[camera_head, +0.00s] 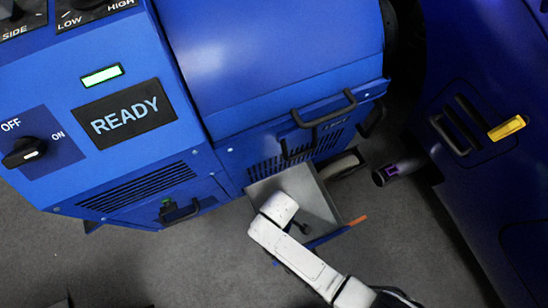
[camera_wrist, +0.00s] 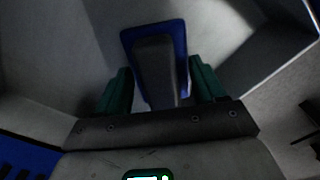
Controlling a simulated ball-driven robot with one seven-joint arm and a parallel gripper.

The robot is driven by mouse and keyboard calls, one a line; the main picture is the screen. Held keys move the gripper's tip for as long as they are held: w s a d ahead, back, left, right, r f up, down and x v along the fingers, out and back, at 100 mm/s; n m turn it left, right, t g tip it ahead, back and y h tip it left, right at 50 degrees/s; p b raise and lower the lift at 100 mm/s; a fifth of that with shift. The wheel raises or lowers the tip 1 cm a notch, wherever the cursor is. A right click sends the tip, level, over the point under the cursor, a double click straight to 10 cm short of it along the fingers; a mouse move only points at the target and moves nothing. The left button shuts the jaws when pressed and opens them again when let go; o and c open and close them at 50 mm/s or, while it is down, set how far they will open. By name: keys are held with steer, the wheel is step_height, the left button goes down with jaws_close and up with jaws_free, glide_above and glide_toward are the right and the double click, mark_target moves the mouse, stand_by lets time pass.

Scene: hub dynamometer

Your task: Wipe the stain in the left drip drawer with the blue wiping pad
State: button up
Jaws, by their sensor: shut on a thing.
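The blue wiping pad (camera_wrist: 153,30) shows in the wrist view with a dark grey grip block on top. My gripper (camera_wrist: 158,88) has its green fingers shut on that block, one on each side. Grey metal walls surround the pad in this view. In the head view an open grey drawer (camera_head: 318,208) juts from the blue machine, and my white arm reaches over it. My wrist covers part of the drawer there, and the pad cannot be made out. I cannot clearly tell a stain in either view. Whether the pad touches the drawer floor is unclear.
The blue machine (camera_head: 275,50) with its READY display (camera_head: 126,113) stands behind the drawer. A small orange piece (camera_head: 357,220) is at the drawer's front right corner. A dark cylindrical nozzle (camera_head: 395,172) and a blue body with a yellow handle (camera_head: 507,128) are at right. Grey floor is open at lower left.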

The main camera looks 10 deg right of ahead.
step_height(320, 180, up, 3)
steer(key=shift+f+p, duration=0.15)
steer(key=shift+p, duration=0.8)
step_height(320, 180, up, 5)
steer(key=p, duration=0.5)
steer(key=shift+r+p, duration=0.2)
steer(key=shift+p, duration=0.1)
